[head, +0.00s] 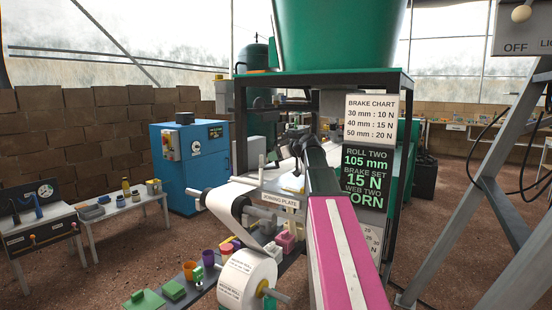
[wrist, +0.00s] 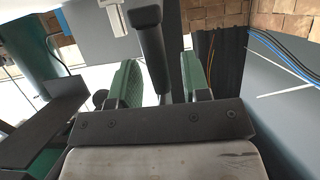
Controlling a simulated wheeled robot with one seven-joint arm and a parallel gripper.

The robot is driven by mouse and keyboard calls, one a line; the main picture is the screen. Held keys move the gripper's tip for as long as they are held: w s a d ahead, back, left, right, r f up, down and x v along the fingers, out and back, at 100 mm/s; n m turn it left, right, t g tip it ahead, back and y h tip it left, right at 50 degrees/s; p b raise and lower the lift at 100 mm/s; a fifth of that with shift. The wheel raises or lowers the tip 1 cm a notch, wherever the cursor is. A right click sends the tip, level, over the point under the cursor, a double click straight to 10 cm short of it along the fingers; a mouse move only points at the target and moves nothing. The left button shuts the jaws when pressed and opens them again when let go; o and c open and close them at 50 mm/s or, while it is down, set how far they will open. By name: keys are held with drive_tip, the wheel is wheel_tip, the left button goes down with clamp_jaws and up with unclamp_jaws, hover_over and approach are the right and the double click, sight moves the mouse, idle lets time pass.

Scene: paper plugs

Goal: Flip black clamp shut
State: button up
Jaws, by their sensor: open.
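In the wrist view my gripper (wrist: 160,68) is open, with its two green-padded fingers spread apart. A black bar with a thicker end, which looks like the lever of the black clamp (wrist: 151,45), shows between the fingers. Gaps show on both sides of it, so the fingers do not appear closed on it. In the head view my magenta and black arm reaches forward over the joining plate (head: 280,201). My gripper and the clamp cannot be made out there behind the arm.
A white paper roll (head: 246,281) and its web stand left of my arm. The green hopper (head: 338,35) and its dark frame rise above. Sign boards (head: 366,180) hang close on the right. A blue cabinet (head: 182,165) stands at left.

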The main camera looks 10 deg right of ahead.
wheel_tip(320, 180, up, 4)
drive_tip(key=shift+a+r, duration=0.1)
drive_tip(key=s+a+r, duration=0.5)
drive_tip(key=a+r, duration=0.1)
drive_tip(key=a, duration=0.4)
drive_tip(key=shift+a+r, duration=0.15)
drive_tip(key=shift+r, duration=0.05)
